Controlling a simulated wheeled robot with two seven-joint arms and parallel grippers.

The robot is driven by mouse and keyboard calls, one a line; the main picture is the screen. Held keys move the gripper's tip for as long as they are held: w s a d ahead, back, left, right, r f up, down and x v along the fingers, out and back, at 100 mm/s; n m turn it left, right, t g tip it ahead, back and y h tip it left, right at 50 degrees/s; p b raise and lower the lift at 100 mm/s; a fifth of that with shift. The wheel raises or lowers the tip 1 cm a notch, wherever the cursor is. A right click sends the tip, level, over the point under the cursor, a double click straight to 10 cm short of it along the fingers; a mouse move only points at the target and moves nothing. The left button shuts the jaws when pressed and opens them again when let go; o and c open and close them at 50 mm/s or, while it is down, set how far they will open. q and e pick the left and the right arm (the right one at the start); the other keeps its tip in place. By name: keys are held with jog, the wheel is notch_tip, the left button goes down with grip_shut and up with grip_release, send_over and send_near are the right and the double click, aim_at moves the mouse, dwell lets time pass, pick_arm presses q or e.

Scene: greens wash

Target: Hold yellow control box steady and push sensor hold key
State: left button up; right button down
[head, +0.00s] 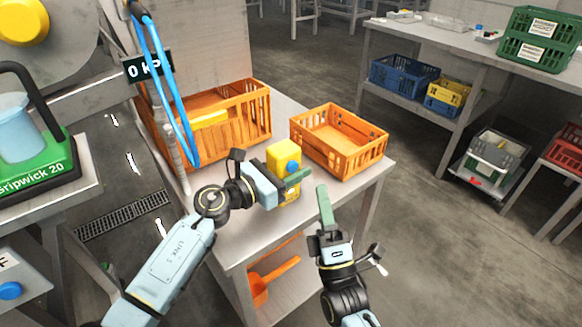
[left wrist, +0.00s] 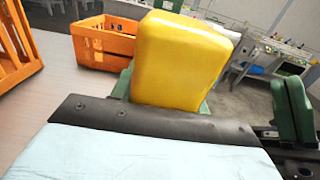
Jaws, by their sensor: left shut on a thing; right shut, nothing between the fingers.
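The yellow control box (head: 283,160) stands upright near the front of the grey table, with a blue round part (head: 292,168) on its side facing right. My left gripper (head: 290,182) is shut on the box, with a green finger across its near side. In the left wrist view the yellow box (left wrist: 180,58) fills the middle between the green fingers. My right gripper (head: 325,208) is shut and empty, to the right of the box and apart from it. Its green fingers also show at the right of the left wrist view (left wrist: 292,110). I cannot make out a sensor hold key.
An orange crate (head: 375,150) stands behind and right of the box. A larger orange crate (head: 255,115) is at the back left, with blue hoses (head: 165,75) hanging before it. The table (head: 225,245) has bare room around the box.

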pick_arm(q)
jog(key=o, duration=1.2)
